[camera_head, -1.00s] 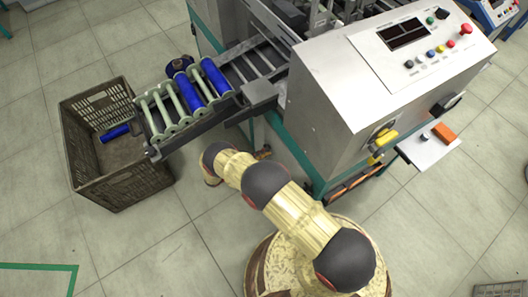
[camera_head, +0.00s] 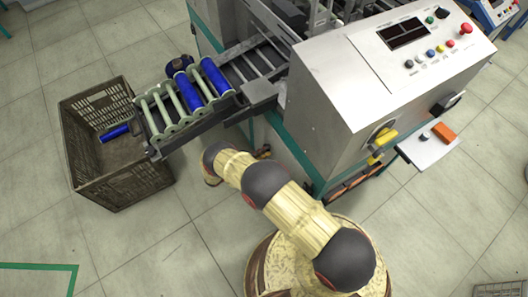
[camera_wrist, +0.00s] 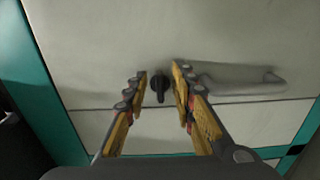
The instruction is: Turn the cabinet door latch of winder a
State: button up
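The cabinet door (camera_wrist: 100,50) of the winder fills the wrist view as a pale panel with a teal frame. Its latch (camera_wrist: 160,88), a small black knob with an upright grip, sits between my fingertips. My gripper (camera_wrist: 160,85) is open, with one finger on each side of the latch and a gap on both sides. In the head view the winder (camera_head: 340,95) is a large grey machine with a teal frame. My arm reaches low at its front left. My gripper and the latch are hidden there.
In the head view a brown crate (camera_head: 115,185) stands left of a rack with blue bobbins (camera_head: 215,77). A small shelf with an orange block (camera_head: 444,132) juts out at right. Floor is clear at lower left.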

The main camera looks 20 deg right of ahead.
jog(key=shift+a, duration=0.1)
jog(key=v, duration=1.2)
jog(key=shift+s, duration=0.1)
